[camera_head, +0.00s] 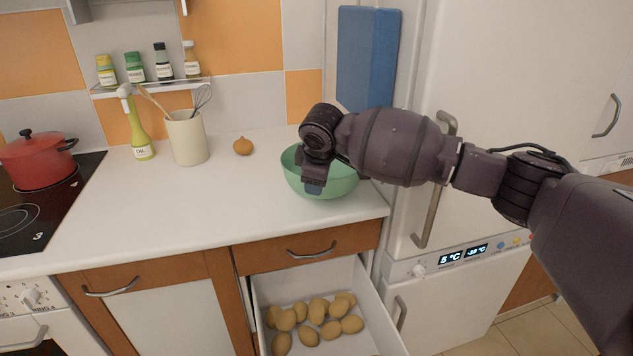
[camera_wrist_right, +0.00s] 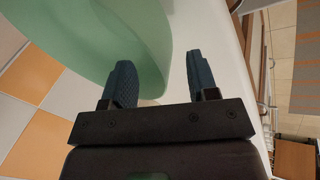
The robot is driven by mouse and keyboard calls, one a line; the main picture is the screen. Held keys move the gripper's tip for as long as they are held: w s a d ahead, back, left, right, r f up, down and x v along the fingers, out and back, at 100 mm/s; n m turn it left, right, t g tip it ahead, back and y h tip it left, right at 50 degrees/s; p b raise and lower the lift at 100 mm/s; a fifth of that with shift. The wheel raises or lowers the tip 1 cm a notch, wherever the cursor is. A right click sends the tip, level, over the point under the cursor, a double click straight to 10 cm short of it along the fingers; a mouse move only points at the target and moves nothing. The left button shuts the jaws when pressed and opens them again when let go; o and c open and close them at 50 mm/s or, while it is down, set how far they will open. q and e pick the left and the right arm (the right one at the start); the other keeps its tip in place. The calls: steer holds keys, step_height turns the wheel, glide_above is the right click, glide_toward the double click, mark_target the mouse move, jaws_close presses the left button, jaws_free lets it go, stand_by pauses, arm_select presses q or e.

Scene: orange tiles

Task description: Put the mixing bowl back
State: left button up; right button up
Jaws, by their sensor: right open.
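The green mixing bowl (camera_head: 340,188) stands upright on the white countertop (camera_head: 130,205), near its right end beside the fridge. My right arm reaches in from the right, and my right gripper (camera_head: 314,187) points down at the bowl's front side. In the right wrist view the bowl (camera_wrist_right: 90,40) fills the upper left. There the two blue fingers of my right gripper (camera_wrist_right: 160,82) are apart. One finger overlaps the bowl and the other is past its edge; I cannot tell whether they touch it. The arm hides part of the bowl's rim. My left gripper is not in view.
An open drawer (camera_head: 374,300) with several potatoes (camera_head: 309,335) juts out below the bowl. An onion (camera_head: 243,146), a utensil crock (camera_head: 187,138) and an oil bottle (camera_head: 139,130) stand further left. A red pot (camera_head: 38,162) sits on the stove. The middle countertop is clear.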

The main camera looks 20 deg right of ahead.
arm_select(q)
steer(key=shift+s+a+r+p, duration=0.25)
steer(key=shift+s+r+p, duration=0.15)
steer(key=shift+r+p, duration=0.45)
arm_select(e)
steer(key=v, duration=0.9)
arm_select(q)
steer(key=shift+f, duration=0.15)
arm_select(e)
steer(key=shift+r, duration=0.15)
steer(key=shift+s, duration=0.15)
